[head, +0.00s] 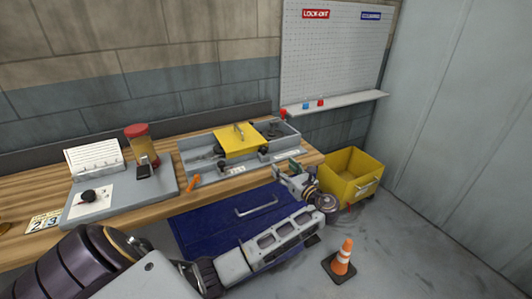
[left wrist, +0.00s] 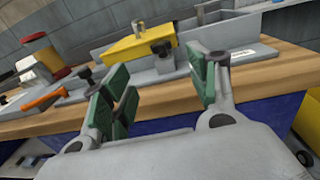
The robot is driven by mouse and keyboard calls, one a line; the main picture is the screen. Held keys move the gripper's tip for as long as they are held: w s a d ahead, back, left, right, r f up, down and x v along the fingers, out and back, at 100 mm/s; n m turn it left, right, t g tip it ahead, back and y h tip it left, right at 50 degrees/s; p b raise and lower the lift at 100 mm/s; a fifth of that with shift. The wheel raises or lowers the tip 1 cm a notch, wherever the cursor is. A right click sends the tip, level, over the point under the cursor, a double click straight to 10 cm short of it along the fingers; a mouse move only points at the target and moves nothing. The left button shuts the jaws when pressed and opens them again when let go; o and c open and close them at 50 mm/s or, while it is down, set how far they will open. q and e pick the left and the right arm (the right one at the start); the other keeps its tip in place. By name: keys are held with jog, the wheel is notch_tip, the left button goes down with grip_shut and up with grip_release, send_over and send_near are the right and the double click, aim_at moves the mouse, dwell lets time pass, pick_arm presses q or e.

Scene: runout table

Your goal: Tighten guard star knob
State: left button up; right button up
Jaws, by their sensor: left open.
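The yellow guard (head: 235,143) with a loop handle sits on a grey machine base on the workbench. A black star knob (head: 263,150) is at its front right corner, and another dark knob (head: 221,165) is at its front left. In the left wrist view, the guard (left wrist: 130,48) has a black knob (left wrist: 162,48) on its right front, beyond the gap between my fingers. A second black knob (left wrist: 86,74) shows beside the left finger. My left gripper (head: 286,168) is open, with green pads, in front of the bench edge. Its jaws (left wrist: 168,88) are empty and apart from the knob. My right gripper is not visible.
An orange tool (head: 193,183) lies near the bench's front edge. A yellow bin (head: 350,178) and traffic cone (head: 342,260) are on the floor at right.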

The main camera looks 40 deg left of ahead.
pick_arm(q)
jog(key=shift+a, duration=0.1)
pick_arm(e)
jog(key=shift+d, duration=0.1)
pick_arm(q)
send_near(266, 151)
jog(key=a, duration=0.2)
jog(key=x, duration=0.7)
jog(key=shift+w, duration=0.45)
jog(key=shift+w+a, duration=0.1)
jog(key=shift+a, duration=0.3)
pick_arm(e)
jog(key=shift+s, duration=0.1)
